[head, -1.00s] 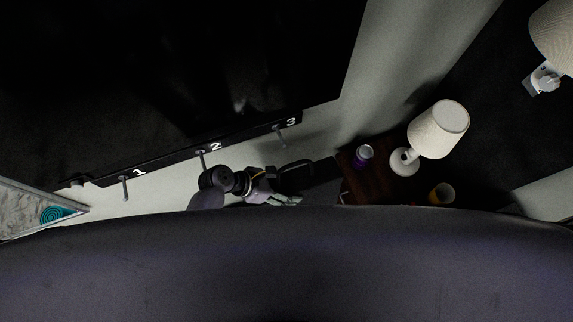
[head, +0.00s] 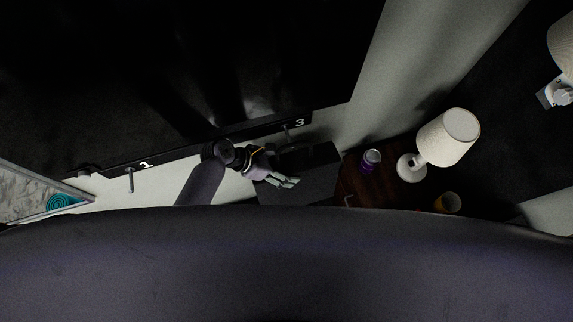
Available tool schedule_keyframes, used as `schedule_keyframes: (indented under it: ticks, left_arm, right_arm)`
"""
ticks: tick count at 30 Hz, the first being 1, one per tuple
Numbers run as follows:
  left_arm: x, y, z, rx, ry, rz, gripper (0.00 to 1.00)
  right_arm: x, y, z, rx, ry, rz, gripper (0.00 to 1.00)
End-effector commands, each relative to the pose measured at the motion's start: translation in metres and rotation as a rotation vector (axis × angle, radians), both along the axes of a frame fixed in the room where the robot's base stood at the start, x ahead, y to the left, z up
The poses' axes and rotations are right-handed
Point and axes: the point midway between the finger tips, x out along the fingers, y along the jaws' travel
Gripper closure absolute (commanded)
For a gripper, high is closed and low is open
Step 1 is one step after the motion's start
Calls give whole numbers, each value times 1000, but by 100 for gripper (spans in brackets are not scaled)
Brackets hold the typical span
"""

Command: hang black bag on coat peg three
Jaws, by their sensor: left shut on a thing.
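The black bag (head: 315,182) hangs from my left gripper (head: 288,182), which is shut on it. The bag's top edge is just below coat peg three (head: 286,131) in the picture. Peg three sticks out of the dark rail (head: 262,130) by the white number 3. The handle is dark against the rail, and I cannot tell whether it touches the peg. My left forearm hides peg two and its number. Peg one (head: 130,180) is bare at the left. My right gripper is not in view.
Right of the bag, a dark brown wooden cabinet (head: 375,185) bears a purple can (head: 371,160), a white lamp (head: 448,135) and an orange cup (head: 447,203). A teal coil (head: 62,201) lies at the far left. A large dark curved surface fills the bottom.

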Motion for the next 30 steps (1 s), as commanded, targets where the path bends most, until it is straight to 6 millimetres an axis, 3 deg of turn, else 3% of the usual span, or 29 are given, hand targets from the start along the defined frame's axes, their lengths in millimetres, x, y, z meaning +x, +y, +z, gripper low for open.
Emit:
schedule_keyframes:
  ticks: [5, 13, 30]
  left_arm:
    - [12, 3, 0, -2, -2, 1, 97]
    - [27, 8, -4, -1, -3, 1, 97]
    - [38, 11, -21, -2, -2, 2, 97]
  right_arm:
    - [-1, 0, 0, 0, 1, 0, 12]
    - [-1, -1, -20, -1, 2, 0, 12]
    - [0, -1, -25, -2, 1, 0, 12]
